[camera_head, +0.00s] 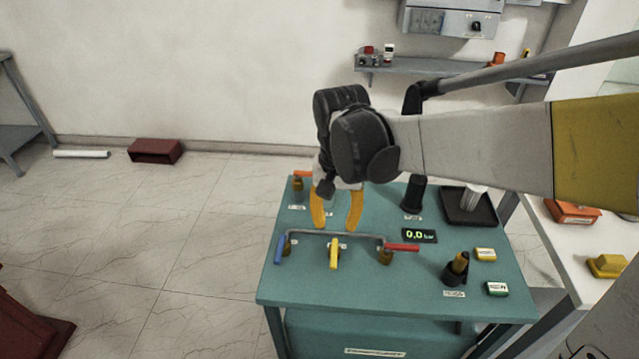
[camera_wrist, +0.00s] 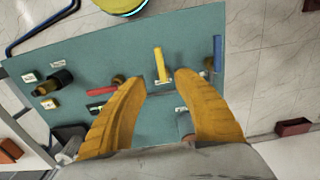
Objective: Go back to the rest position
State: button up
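My gripper (camera_head: 336,208) has two orange fingers and hangs above the far half of the teal table (camera_head: 400,285). In the wrist view the gripper (camera_wrist: 170,92) shows its fingers spread apart with nothing between the tips. A grey pipe (camera_head: 335,236) runs across the table just in front of the fingers. It carries a blue handle (camera_head: 280,249) at left, a yellow handle (camera_head: 334,254) in the middle and a red handle (camera_head: 402,247) at right. The yellow handle (camera_wrist: 161,66) also shows ahead of the fingertips in the wrist view, apart from them.
A display (camera_head: 419,236) reads 0.0. A black tray (camera_head: 468,206), a dark fitting with a brass top (camera_head: 457,268) and small yellow (camera_head: 485,254) and green (camera_head: 496,289) blocks are on the table's right side. A white table (camera_head: 590,262) stands at right. The floor at left is mostly clear.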

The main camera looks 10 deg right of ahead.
jog(key=s+d+r+n+t, duration=0.3)
jog(key=s+t, duration=0.4)
jog(key=s, duration=0.3)
jog(key=shift+d+r+n, duration=0.4)
jog(key=shift+d+r, duration=0.25)
jog(key=shift+d, duration=0.5)
jog(key=shift+w, duration=0.1)
